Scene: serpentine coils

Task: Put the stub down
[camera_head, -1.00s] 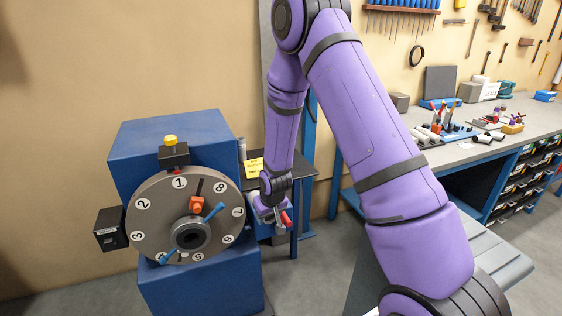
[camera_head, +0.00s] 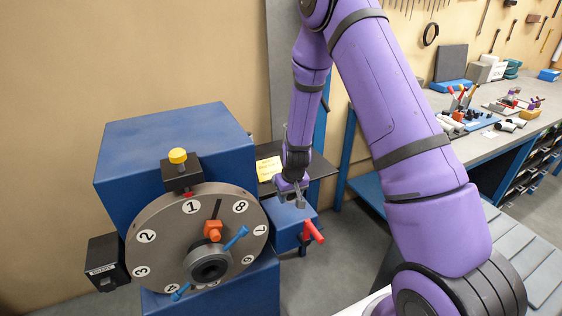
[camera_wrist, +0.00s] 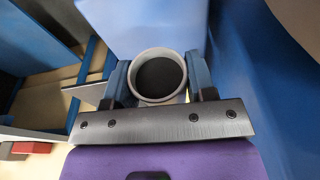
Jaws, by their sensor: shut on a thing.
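The stub (camera_wrist: 160,76) shows in the wrist view as a short pale round tube, seen end-on with a dark inside. My gripper (camera_wrist: 160,80) is shut on it, with one blue-padded finger on each side. In the head view my gripper (camera_head: 291,194) points down above a blue box (camera_head: 289,228) with a red handle (camera_head: 314,232), to the right of the big dial. The stub cannot be made out clearly in the head view. Whether it touches anything beneath is hidden.
A yellow note (camera_head: 268,168) lies on a black shelf behind my gripper. A workbench (camera_head: 480,147) with tools stands at the right.

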